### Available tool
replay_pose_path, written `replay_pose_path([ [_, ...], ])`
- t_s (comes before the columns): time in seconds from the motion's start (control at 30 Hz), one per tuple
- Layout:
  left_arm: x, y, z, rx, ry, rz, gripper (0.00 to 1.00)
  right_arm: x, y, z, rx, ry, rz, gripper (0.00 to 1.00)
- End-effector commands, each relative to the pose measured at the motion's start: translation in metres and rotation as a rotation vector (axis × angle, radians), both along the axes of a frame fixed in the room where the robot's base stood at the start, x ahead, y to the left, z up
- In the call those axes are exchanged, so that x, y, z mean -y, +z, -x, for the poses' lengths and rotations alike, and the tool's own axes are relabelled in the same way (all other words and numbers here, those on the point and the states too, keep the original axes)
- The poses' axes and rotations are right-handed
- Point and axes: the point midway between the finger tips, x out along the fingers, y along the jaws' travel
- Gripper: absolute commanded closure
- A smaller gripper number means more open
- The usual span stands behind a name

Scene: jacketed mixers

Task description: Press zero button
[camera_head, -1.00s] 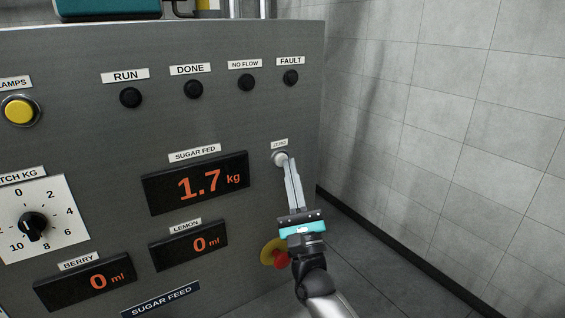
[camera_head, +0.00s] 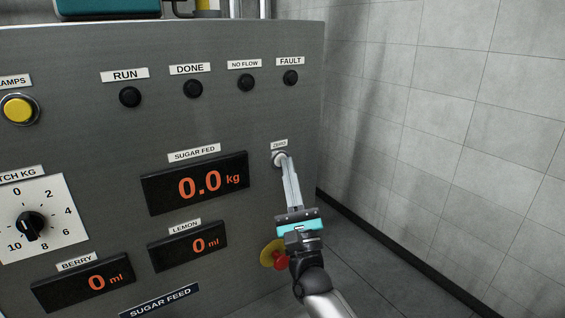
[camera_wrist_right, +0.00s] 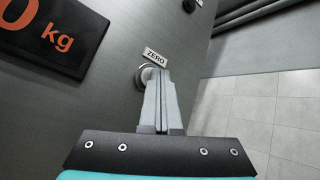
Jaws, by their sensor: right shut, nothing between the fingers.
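The zero button (camera_head: 278,158) is a small round pale button in a metal ring, under the ZERO label (camera_head: 279,144) on the grey panel. My right gripper (camera_head: 283,160) is shut and empty, with its fingertips at the button and covering part of it. In the right wrist view the fingertips (camera_wrist_right: 160,72) overlap the button (camera_wrist_right: 146,76), whose ring shows at their left. Whether the button is pushed in cannot be seen. The sugar fed display (camera_head: 195,183) reads 0.0 kg. My left gripper is not in view.
A red knob on a yellow disc (camera_head: 268,254) sits on the panel just left of my right wrist. Dark lamps, a dial (camera_head: 30,226) and a yellow button (camera_head: 19,108) lie further left. A tiled wall (camera_head: 440,120) stands at the right, with open floor before it.

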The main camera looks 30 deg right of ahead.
Motion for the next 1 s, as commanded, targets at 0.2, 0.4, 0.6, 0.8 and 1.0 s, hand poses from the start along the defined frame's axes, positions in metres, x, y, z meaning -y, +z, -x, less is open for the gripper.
replay_pose_path([
  [0.2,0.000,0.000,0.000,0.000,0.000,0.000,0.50,0.000,0.000,0.000,0.000,0.001,0.001,1.00],
  [0.4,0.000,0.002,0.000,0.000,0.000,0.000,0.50,0.000,0.000,0.004,-0.002,0.000,0.001,1.00],
  [0.6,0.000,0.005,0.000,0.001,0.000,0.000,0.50,0.001,0.000,0.015,-0.002,0.000,0.001,1.00],
  [0.8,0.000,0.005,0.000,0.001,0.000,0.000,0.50,0.001,0.000,0.017,0.000,0.000,0.000,1.00],
  [1.0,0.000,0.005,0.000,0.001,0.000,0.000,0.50,0.001,0.000,0.019,-0.001,0.000,0.001,1.00],
])
